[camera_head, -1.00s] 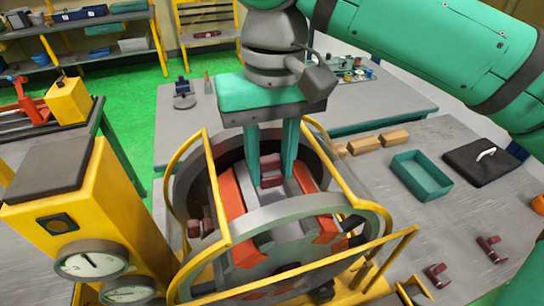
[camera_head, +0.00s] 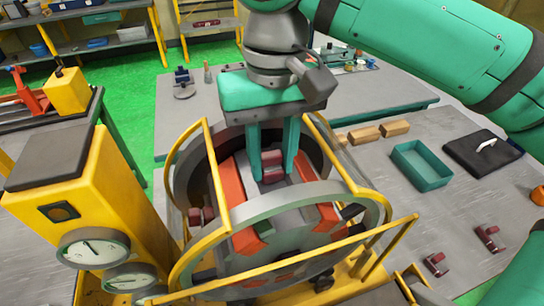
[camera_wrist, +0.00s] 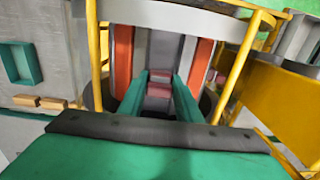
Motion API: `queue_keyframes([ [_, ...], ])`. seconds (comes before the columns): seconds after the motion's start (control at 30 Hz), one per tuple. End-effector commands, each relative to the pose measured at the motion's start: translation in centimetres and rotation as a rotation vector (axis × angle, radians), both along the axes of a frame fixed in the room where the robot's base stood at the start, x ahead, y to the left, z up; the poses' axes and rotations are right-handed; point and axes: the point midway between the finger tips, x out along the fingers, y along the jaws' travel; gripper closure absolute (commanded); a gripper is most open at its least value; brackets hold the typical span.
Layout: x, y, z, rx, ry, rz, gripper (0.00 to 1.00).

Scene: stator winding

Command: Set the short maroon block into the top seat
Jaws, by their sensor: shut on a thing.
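My gripper (camera_head: 273,174) points down into the upper part of the round stator (camera_head: 272,208), with its two teal fingers shut on a maroon block (camera_head: 272,167). The block also shows between the fingers in the wrist view (camera_wrist: 159,90). The block is in the grey top gap between two long red segments, of which the left one (camera_wrist: 123,58) shows clearly in the wrist view. I cannot tell whether its underside touches the seat, as the fingers and front ring hide it.
Yellow guard rails (camera_head: 216,180) stand close around the stator. A yellow gauge cabinet (camera_head: 92,205) is at left. On the right bench are wooden blocks (camera_head: 364,135), a teal tray (camera_head: 422,166), a black case (camera_head: 482,155) and two loose maroon pieces (camera_head: 437,264), (camera_head: 490,238).

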Motion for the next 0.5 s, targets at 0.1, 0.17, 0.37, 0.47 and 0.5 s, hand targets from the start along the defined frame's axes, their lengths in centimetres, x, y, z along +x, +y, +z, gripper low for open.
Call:
queue_keyframes([
  [0.1,0.0,0.01,-0.13,0.001,0.0,0.001,1.0],
  [0.17,0.0,0.01,-0.17,0.001,0.0,0.0,0.64],
  [0.37,0.0,0.0,-0.17,0.0,0.0,0.0,0.47],
  [0.47,-0.01,0.0,-0.2,0.0,0.001,0.0,0.47],
  [0.5,0.0,0.0,-0.18,0.0,0.0,0.0,0.47],
])
